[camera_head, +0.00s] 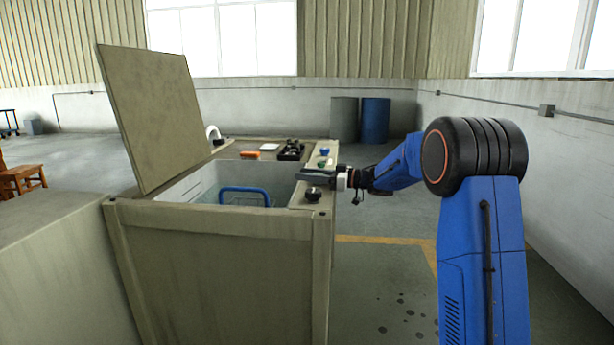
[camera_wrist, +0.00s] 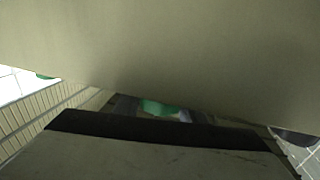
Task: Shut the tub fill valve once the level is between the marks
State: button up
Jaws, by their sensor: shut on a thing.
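The tub (camera_head: 215,245) is a beige cabinet with an open top and a raised lid (camera_head: 155,115). Pale liquid or a light inner wall shows inside, with a blue handle (camera_head: 245,190); I cannot make out level marks. My gripper (camera_head: 312,178) reaches from the right over the tub's right rim, between a black knob (camera_head: 313,193) in front and a green knob (camera_head: 322,162) behind. In the wrist view a broad beige surface and a dark edge fill the picture, with a green patch (camera_wrist: 158,107) beyond. The fill valve cannot be told for certain.
On the tub's back ledge lie an orange item (camera_head: 250,155), a white sheet (camera_head: 269,147) and a black tray (camera_head: 291,151). A white curved pipe (camera_head: 213,132) stands by the lid. A blue drum (camera_head: 375,120) stands far behind. Floor right of the tub is clear.

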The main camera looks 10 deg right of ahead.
jog(key=shift+t, duration=0.3)
jog(key=m+t+h, duration=0.3)
jog(key=w+m+t+h, duration=0.1)
jog(key=t, duration=0.1)
jog(key=shift+d+m, duration=0.3)
jog(key=shift+d, duration=0.1)
jog(key=shift+w+d+m+t+h, duration=0.2)
jog(key=shift+m+t+h, duration=0.4)
jog(key=shift+h, duration=0.4)
jog(key=shift+w+d+m+t+h, duration=0.1)
jog(key=shift+d+m+t+h, duration=0.1)
jog(key=shift+m+t+h, duration=0.6)
jog(key=shift+d+h, duration=0.1)
jog(key=shift+h, duration=0.2)
jog(key=o, duration=1.1)
jog(key=shift+c, duration=0.2)
jog(key=shift+s, duration=0.15)
jog(key=v, duration=1.7)
jog(key=shift+d+r, duration=0.2)
jog(key=shift+r, duration=0.15)
